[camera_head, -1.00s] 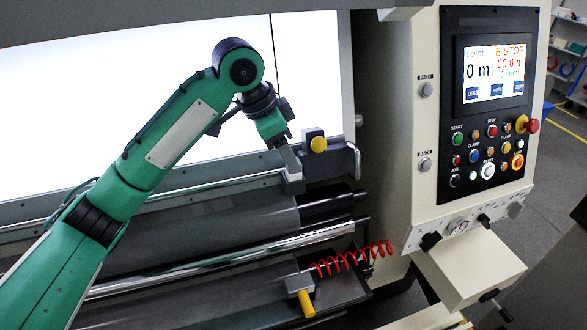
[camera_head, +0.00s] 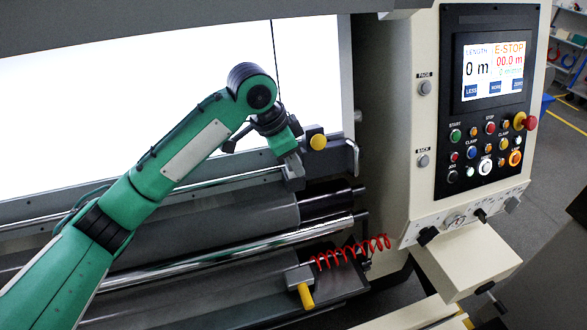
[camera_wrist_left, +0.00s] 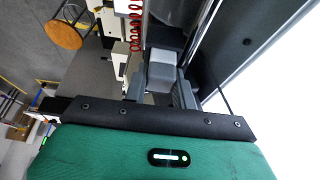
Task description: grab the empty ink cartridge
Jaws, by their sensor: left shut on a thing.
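My left gripper (camera_head: 292,165) points down at the ledge below the bright panel, beside the yellow knob. It is shut on a small pale grey block, which I take to be the ink cartridge (camera_wrist_left: 162,76). In the left wrist view the block sits between the two grey fingers of the gripper (camera_wrist_left: 160,92). In the head view the fingers mostly cover the block, and I cannot tell whether it touches the ledge. Whether it is empty does not show. My right gripper is not in view.
A yellow knob (camera_head: 318,142) stands close right of the gripper. Rollers (camera_head: 230,245) lie below, with a red coiled hose (camera_head: 350,252) and a yellow-handled tool (camera_head: 304,290). A control panel (camera_head: 490,120) rises at the right. The bright backlit panel (camera_head: 90,100) is behind.

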